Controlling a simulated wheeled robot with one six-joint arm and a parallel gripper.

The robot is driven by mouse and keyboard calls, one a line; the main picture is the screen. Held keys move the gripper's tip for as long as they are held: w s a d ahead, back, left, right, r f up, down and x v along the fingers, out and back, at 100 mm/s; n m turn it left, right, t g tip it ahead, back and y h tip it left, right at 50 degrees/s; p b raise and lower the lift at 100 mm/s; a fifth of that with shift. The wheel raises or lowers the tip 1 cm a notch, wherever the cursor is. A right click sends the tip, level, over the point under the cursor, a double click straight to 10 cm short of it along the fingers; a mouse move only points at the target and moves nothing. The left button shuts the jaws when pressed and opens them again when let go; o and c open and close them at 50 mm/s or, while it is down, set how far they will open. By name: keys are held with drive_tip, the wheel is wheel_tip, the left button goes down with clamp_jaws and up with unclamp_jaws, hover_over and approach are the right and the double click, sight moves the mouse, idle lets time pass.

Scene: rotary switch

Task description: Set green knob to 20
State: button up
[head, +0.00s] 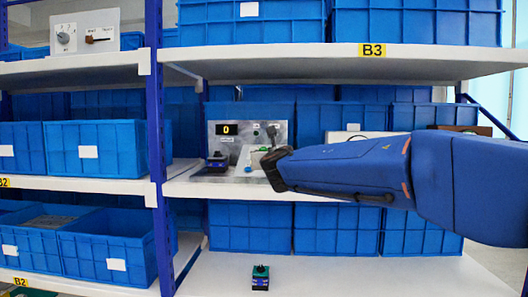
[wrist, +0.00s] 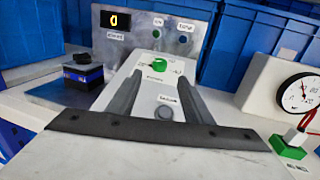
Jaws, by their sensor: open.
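The green knob (wrist: 159,62) sits near the upper end of a sloped light-grey panel (wrist: 150,88) in the wrist view, with small scale marks around it. A grey round button (wrist: 165,113) is lower on the panel. The display (wrist: 115,21) behind reads 0, and it also shows in the head view (head: 227,129). My gripper (wrist: 158,80) is open and empty. Its two dark fingers lie on either side of the panel's middle, pointing toward the knob, with the knob just beyond the tips. In the head view my gripper (head: 268,163) partly hides the panel.
A black-and-blue box with a black knob (wrist: 83,72) stands left of the panel. A white box with a round gauge (wrist: 297,92) and a green block (wrist: 288,147) are at the right. Blue bins (wrist: 246,45) stand behind. A blue shelf post (head: 157,150) is at the left.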

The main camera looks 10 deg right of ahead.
sight(263, 149)
drive_tip(key=w, duration=0.3)
drive_tip(key=w+d, duration=0.1)
drive_tip(key=w, duration=0.7)
drive_tip(key=shift+d, duration=0.15)
drive_tip(key=c, duration=1.1)
